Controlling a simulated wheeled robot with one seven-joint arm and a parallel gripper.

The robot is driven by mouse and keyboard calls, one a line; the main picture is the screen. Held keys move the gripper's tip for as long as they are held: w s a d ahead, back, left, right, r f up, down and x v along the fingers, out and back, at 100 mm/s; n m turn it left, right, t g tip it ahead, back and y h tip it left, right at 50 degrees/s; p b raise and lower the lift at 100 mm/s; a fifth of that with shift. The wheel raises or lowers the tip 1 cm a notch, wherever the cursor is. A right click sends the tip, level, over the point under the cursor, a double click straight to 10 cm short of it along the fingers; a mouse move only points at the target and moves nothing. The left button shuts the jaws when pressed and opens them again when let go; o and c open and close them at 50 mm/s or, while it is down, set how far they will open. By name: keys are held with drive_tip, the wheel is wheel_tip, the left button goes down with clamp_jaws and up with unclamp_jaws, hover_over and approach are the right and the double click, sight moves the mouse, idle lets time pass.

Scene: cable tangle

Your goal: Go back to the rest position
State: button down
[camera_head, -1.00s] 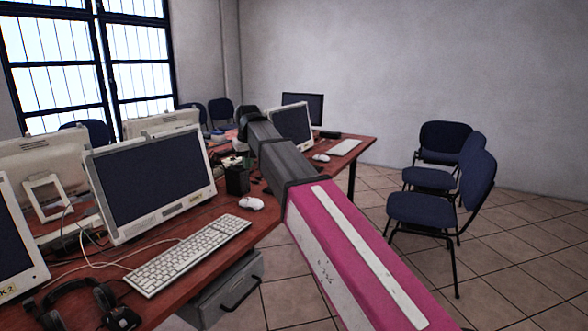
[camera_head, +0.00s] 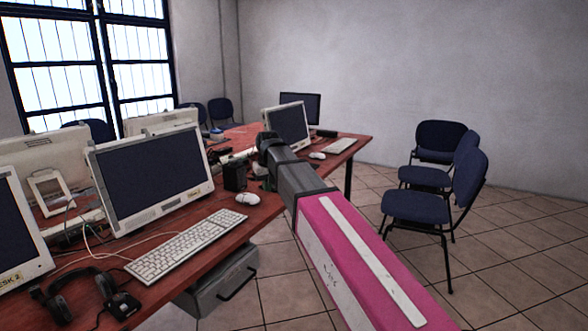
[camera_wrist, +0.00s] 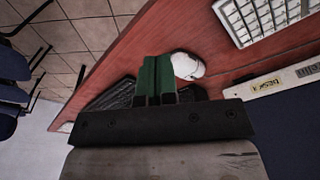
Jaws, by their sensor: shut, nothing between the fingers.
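My gripper (camera_wrist: 156,78) shows in the wrist view, its green fingers together with nothing between them. Its fingers point over the red-brown desk, with the white mouse (camera_wrist: 187,66) just to their right in that view. In the head view my pink and grey arm reaches forward over the floor along the desk's right edge, and the fingers themselves are hidden behind the arm's dark end. The desk (camera_head: 262,213) is on the left, with the mouse (camera_head: 248,198) left of my arm. I cannot tell how high the fingers are above the desk.
A white keyboard (camera_head: 185,245), monitor (camera_head: 150,178), headphones (camera_head: 85,297) and loose cables crowd the desk. A black box (camera_head: 235,177) stands close to my arm. Blue chairs (camera_head: 415,207) stand to the right. The tiled floor (camera_head: 500,285) between is mostly clear.

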drive_tip(key=s+d+f+m, duration=0.1)
drive_tip(key=s+d+f, duration=0.5)
drive_tip(key=d+f, duration=0.3)
drive_tip(key=s+d+f+m+g, duration=0.1)
drive_tip(key=s+d+f+m, duration=0.1)
drive_tip(key=s+d+f, duration=0.4)
drive_tip(key=s+d+f+m, duration=0.1)
drive_tip(key=s+d+f, duration=0.6)
drive_tip(key=d+f, duration=0.7)
wheel_tip(320, 180, down, 2)
drive_tip(key=shift+f+m+g+h, duration=0.2)
drive_tip(key=shift+m+g+h, duration=0.2)
drive_tip(key=shift+w, duration=0.1)
